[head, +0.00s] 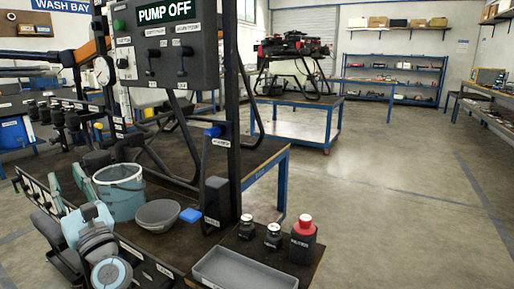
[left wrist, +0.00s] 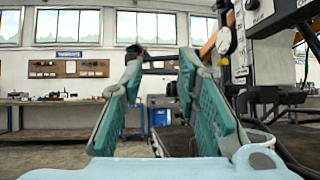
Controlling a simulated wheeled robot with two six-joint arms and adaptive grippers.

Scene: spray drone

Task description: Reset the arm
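My left arm comes in at the bottom left of the head view. Its left gripper (head: 66,178) has teal finger pads and points away over the near left side of the dark workbench (head: 150,240). In the left wrist view the two fingers of this gripper (left wrist: 160,62) stand well apart with nothing between them. The gripper is just left of a teal bucket (head: 120,198); I cannot tell whether they touch. My right gripper is in neither view.
A panel reading PUMP OFF (head: 167,38) stands on a dark frame over the bench. A grey bowl (head: 158,214), a grey tray (head: 243,270), a red-capped bottle (head: 302,245) and small dark bottles (head: 247,228) are on the bench. The floor (head: 400,210) at right is clear.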

